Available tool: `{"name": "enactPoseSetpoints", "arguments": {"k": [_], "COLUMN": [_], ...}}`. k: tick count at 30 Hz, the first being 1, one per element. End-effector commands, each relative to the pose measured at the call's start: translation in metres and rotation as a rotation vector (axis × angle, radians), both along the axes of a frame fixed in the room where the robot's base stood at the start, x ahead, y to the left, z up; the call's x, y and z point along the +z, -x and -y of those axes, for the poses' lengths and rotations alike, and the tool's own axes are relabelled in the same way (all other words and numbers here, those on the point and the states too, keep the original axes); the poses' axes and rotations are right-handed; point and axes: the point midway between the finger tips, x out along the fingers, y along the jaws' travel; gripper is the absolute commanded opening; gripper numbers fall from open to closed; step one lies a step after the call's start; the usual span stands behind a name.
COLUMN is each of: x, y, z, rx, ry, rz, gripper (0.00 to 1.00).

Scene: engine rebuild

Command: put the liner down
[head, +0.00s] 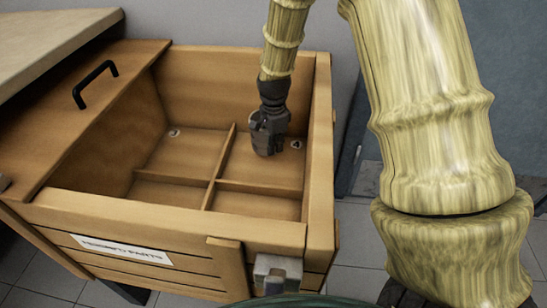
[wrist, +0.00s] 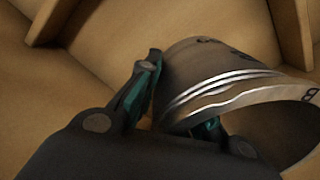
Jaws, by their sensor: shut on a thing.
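The liner (wrist: 222,72) is a metal cylinder with bright ridges around it and dark markings near its rim. In the wrist view it lies on its side, its open end facing right. My gripper (wrist: 182,98) is shut on its wall, one finger outside and the other at the open end. In the head view my gripper (head: 267,136) points down inside the wooden crate (head: 160,215), over the far right compartment. The liner is mostly hidden by the gripper there. I cannot tell whether the liner touches the crate floor.
Low dividers (head: 214,182) split the crate into compartments, which look empty apart from small round labels (head: 296,144). The crate's walls stand close around my gripper, nearest at the right and back. A wooden lid with a black handle (head: 95,84) lies at the left.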

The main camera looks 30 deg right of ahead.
Motion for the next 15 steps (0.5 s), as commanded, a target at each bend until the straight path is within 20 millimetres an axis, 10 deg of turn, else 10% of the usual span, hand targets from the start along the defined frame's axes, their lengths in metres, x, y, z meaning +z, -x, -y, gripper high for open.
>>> {"name": "enactPoseSetpoints", "arguments": {"k": [15], "x": [-0.043], "y": [0.000], "z": [0.000], "rx": [0.000], "ry": [-0.001], "rz": [0.001], "gripper": [0.00]}}
